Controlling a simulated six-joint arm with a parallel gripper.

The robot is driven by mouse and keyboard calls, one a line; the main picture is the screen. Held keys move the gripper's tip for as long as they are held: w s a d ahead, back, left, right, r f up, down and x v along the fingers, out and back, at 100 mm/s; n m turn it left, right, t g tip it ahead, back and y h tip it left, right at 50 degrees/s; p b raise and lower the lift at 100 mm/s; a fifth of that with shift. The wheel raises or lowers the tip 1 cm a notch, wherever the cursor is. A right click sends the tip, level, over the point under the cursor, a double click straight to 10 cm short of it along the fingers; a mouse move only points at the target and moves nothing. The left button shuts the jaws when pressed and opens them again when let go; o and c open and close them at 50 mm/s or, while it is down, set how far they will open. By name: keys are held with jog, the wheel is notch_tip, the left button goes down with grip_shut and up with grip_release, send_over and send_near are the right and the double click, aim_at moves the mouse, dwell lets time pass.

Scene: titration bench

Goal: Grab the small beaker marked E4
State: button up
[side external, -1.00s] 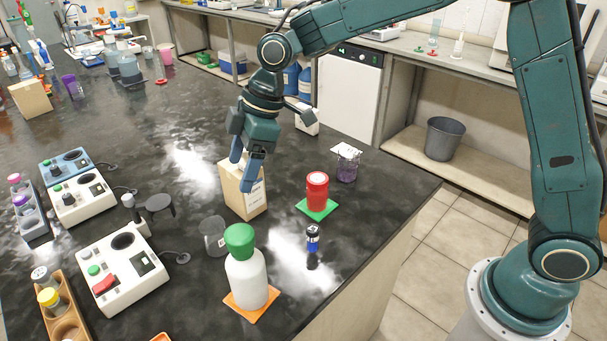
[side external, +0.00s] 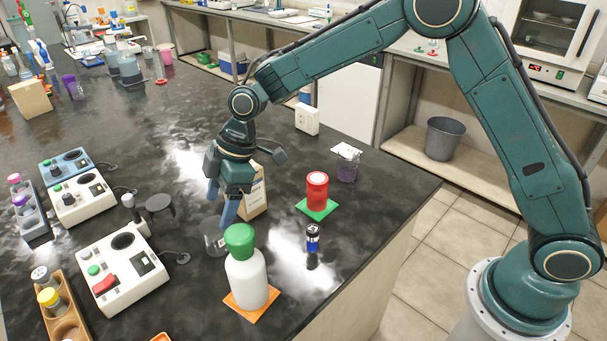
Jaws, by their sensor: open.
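A small clear grey beaker (side external: 213,243) stands on the dark bench behind the white bottle with the green cap. Another small beaker, with purple contents (side external: 348,167), stands near the right edge of the bench by a white card. I cannot read an E4 mark on either one. My gripper (side external: 220,206) points down with its blue fingers apart and empty. It is just above or behind the clear beaker's rim in the side external view; I cannot tell whether it touches. The fingers cover part of the beaker's top edge.
The white bottle (side external: 247,279) stands on an orange mat, close in front of the clear beaker. A tan box (side external: 255,196) is right behind my gripper. A white stirrer device (side external: 118,268) is at left.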

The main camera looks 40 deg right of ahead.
aim_at(216, 219)
jog(key=shift+x, duration=2.05)
jog(key=shift+x, duration=2.55)
jog(key=c, duration=1.1)
